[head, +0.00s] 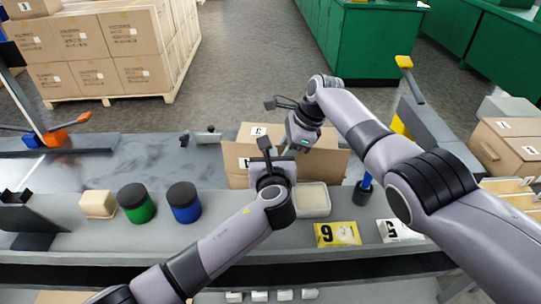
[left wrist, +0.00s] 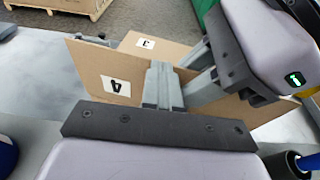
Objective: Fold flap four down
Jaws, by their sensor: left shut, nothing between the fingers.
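A cardboard box (head: 325,165) stands on the grey bench in the middle of the head view. Its far flap, marked 3 (head: 258,131), lies behind the near panel. The flap marked 4 (left wrist: 88,62) is raised on the near side in the left wrist view, its label facing me. My left gripper (left wrist: 163,88) is shut and empty, its fingers in front of flap four; I cannot tell whether they touch it. My right gripper (left wrist: 203,75) is just right of it, over the box; its finger gap is unclear. My arms hide part of the box.
Left on the bench are a beige block (head: 98,204), a green jar (head: 136,203) and a blue jar (head: 184,202).

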